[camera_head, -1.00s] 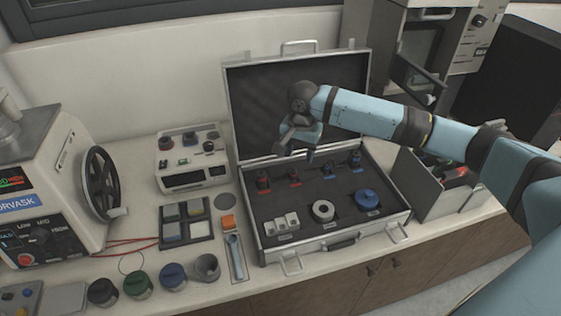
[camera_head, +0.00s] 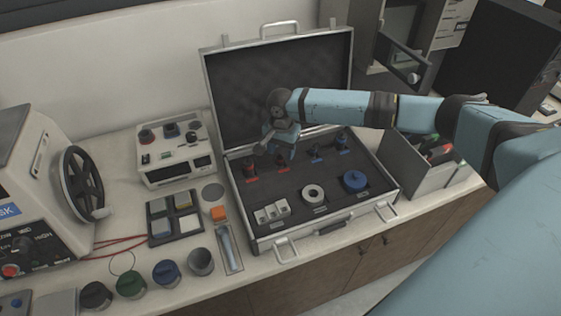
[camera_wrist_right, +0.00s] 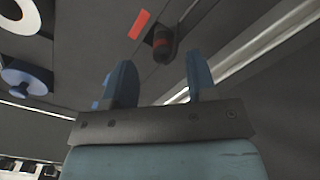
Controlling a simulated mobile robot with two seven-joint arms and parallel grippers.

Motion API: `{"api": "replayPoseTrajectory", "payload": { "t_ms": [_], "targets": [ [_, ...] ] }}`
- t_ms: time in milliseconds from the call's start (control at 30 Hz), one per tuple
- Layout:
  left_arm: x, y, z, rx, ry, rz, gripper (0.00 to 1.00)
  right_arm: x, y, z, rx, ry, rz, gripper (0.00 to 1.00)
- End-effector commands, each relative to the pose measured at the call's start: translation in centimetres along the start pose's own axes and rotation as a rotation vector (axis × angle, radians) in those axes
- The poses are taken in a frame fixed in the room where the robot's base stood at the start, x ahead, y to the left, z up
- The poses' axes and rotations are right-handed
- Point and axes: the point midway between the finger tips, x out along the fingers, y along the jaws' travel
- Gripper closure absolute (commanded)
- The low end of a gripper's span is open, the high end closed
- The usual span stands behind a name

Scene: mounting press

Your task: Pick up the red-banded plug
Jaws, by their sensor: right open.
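The red-banded plug (camera_wrist_right: 162,43) is small, dark and cylindrical, with a dull red band. In the right wrist view it stands just beyond the open fingers, near the gap between them, beside a red label (camera_wrist_right: 138,24). My right gripper (camera_wrist_right: 161,72) is open and empty, with two blue fingers. In the head view my right gripper (camera_head: 282,148) is above the back row of plugs in the open case (camera_head: 335,201) and partly hides them. I cannot tell there how high it is above the plug. My left gripper is not in view.
The raised lid (camera_head: 235,95) stands behind.

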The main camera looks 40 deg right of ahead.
Motion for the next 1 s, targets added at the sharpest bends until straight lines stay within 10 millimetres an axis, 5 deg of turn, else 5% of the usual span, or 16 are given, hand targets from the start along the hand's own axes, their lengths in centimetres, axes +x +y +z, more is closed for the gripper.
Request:
{"api": "replayPoseTrajectory", "payload": {
  "t_ms": [200,467,700,1000],
  "targets": [
    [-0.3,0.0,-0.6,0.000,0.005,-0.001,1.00,2.9,-0.2,0.2,0.000,0.000,0.000,0.48],
    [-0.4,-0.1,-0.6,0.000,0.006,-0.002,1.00,3.3,-0.2,0.2,0.000,0.001,0.000,0.48],
    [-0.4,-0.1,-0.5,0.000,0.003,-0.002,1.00,3.3,-0.2,0.2,0.000,0.000,0.000,0.95],
    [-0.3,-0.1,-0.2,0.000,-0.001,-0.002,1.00,3.2,-0.2,0.1,0.000,0.000,0.000,0.95]
  ]
}}
